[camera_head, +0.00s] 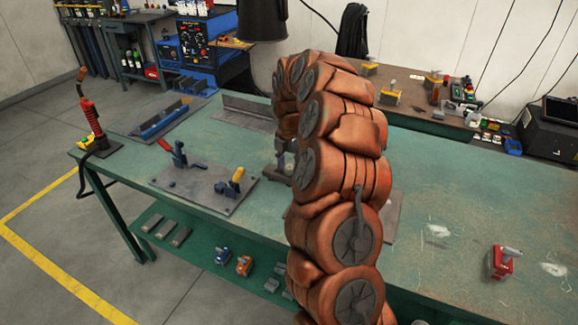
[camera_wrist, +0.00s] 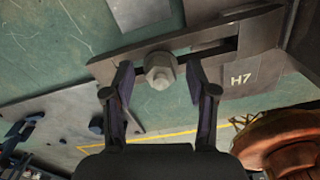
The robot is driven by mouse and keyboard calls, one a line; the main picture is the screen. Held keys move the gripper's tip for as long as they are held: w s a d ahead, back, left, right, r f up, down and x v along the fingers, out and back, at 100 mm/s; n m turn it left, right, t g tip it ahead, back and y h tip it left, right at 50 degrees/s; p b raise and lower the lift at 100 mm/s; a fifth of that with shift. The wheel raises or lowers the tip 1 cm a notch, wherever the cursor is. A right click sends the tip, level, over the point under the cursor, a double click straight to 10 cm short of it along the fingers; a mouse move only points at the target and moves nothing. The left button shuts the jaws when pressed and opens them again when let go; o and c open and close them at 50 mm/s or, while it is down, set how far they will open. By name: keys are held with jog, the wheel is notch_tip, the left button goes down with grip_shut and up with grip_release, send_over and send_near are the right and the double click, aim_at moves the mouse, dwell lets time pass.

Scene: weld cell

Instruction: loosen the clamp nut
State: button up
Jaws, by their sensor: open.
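The clamp nut (camera_wrist: 160,70) is a grey hex nut with a rounded tip. It sits on a flat slotted metal clamp bar (camera_wrist: 205,46) in the wrist view. The bar's right end meets a dark block marked H7 (camera_wrist: 252,62). My gripper (camera_wrist: 159,76) is open, with one dark finger on each side of the nut. Gaps show between the fingers and the nut, so neither finger appears to touch it. In the head view my orange arm hides the nut and most of the gripper.
On the green bench (camera_head: 440,215), a plate with toggle clamps (camera_head: 205,187) lies left of my arm. A red tool (camera_head: 502,262) lies at the right. A red-handled torch (camera_head: 92,120) stands at the far left corner. Steel angles (camera_head: 245,110) lie behind. The bench's right part is mostly clear.

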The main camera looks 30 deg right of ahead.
jog(key=shift+r, duration=0.15)
notch_tip(320, 180, up, 12)
dwell(0.5)
dwell(0.5)
